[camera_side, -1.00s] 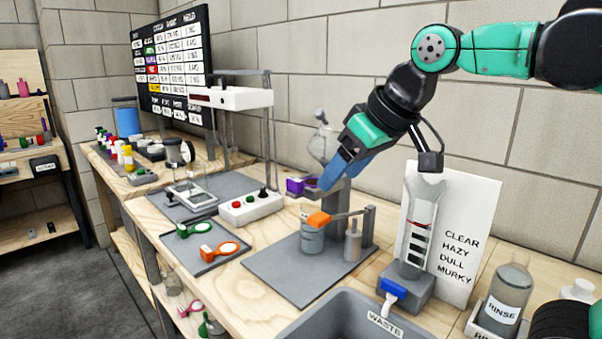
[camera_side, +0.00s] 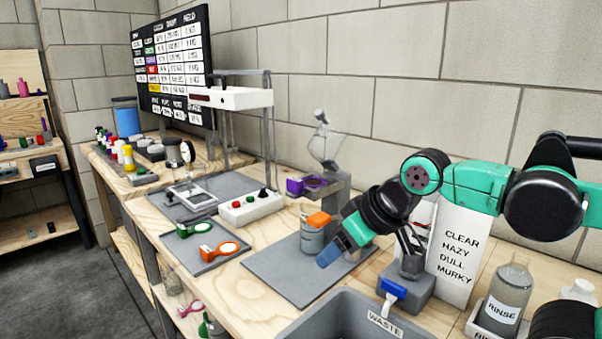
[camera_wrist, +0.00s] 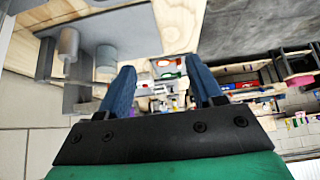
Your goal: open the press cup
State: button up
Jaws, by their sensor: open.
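I cannot tell for certain which thing is the press cup. A white press-like frame (camera_side: 232,98) stands at the back, with a clear low box (camera_side: 190,195) in front of it. My gripper (camera_side: 328,257) is open and empty, low over the right part of the grey mat, in front of and right of a grey cup (camera_side: 312,240). An orange-handled holder (camera_side: 319,219) sits above that cup. In the wrist view my gripper (camera_wrist: 163,85) shows two blue fingers spread apart with nothing between them.
A purple holder (camera_side: 296,186) is on the stand behind the cup. A control box (camera_side: 250,207) with buttons lies left of it. A tray (camera_side: 207,262) holds green and orange holders. The waste basin (camera_side: 345,325), card (camera_side: 462,250) and rinse bottle (camera_side: 508,295) are on the right.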

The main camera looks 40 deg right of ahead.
jog(key=m+g+h, duration=0.4)
jog(key=m+h, duration=0.9)
jog(key=h, duration=0.4)
send_near(324, 113)
jog(key=d, duration=0.2)
jog(key=w+d+f, duration=0.1)
jog(key=d, duration=0.3)
jog(key=shift+w+f, duration=0.15)
jog(key=shift+f, duration=0.05)
jog(key=shift+w+r+m+h, duration=0.2)
jog(key=shift+w+m+h, duration=0.1)
jog(key=shift+w, duration=0.1)
jog(key=shift+w+d, duration=0.25)
jog(key=shift+d, duration=1.15)
jog(key=shift+w+d, duration=0.25)
jog(key=shift+d, duration=1.1)
grip_shut()
